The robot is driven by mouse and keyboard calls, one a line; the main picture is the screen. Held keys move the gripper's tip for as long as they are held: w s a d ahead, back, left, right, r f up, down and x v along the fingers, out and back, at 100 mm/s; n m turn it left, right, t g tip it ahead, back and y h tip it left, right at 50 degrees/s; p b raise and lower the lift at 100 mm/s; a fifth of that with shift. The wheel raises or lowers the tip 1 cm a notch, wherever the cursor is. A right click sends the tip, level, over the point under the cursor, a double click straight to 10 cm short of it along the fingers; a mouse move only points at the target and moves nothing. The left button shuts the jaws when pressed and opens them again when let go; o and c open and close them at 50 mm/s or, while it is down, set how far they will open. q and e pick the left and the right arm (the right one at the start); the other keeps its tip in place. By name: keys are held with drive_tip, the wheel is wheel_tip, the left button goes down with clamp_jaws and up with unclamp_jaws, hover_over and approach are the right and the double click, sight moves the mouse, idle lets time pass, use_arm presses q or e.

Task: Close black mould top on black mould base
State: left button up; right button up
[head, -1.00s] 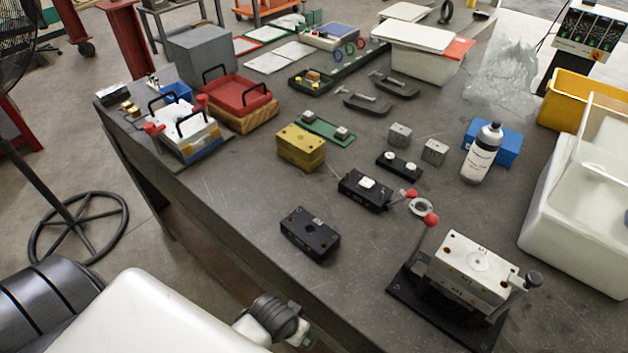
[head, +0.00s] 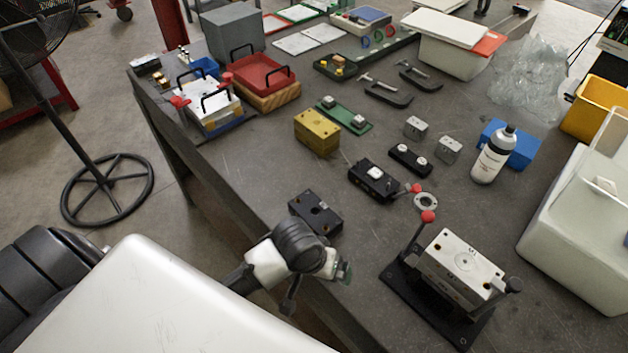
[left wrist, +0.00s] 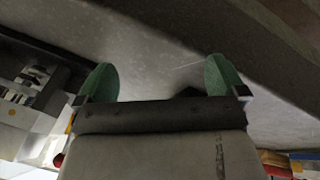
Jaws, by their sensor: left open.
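A black block with holes in its top (head: 315,212) lies near the table's front edge in the head view. A black body with a pale insert and a red-knobbed lever (head: 368,181) lies behind it to the right. A small black plate with two pale round pieces (head: 410,159) lies farther back. I cannot tell for sure which of these are the mould top and base. My left gripper (head: 345,268) is just in front of the black block, partly covered by its own wrist. Its green fingers are spread and empty in the left wrist view (left wrist: 161,80). My right gripper is not shown.
A press with a metal block and red knob (head: 457,266) stands right of my left gripper. A yellow block (head: 317,132), grey cubes, a white bottle (head: 493,155) and a blue box (head: 519,146) stand behind. The table left of the black block is clear.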

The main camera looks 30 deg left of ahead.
sight(315, 215)
use_arm(q)
drive_tip(key=w, duration=0.1)
drive_tip(key=w+r+n, duration=0.1)
drive_tip(key=w+r, duration=0.1)
drive_tip(key=shift+w+d+n, duration=0.15)
drive_tip(key=shift+d+n, duration=0.1)
drive_tip(key=shift+n, duration=0.05)
drive_tip(key=w+n, duration=0.1)
drive_tip(key=w+a+r+n+g, duration=0.1)
drive_tip(key=w+r+n+y+p, duration=0.1)
drive_tip(key=w, duration=0.1)
drive_tip(key=shift+a+r, duration=0.25)
drive_tip(key=shift+a, duration=0.15)
drive_tip(key=w+a+r+n+g+y+p, duration=0.1)
drive_tip(key=w+a+r+n+g+y, duration=0.1)
drive_tip(key=w+a+r+n, duration=0.4)
drive_tip(key=shift+n, duration=0.7)
drive_tip(key=f, duration=0.3)
drive_tip(key=a+f+p, duration=0.1)
drive_tip(key=f, duration=0.7)
drive_tip(key=shift+s+a+p, duration=0.15)
drive_tip(key=shift+s+p, duration=0.2)
drive_tip(key=shift+p, duration=0.05)
drive_tip(key=c, duration=1.4)
drive_tip(key=shift+w+r, duration=0.1)
drive_tip(key=shift+c, duration=0.3)
drive_tip(key=shift+r+p, duration=0.85)
drive_tip(key=shift+p, duration=0.4)
drive_tip(key=shift+r, duration=0.65)
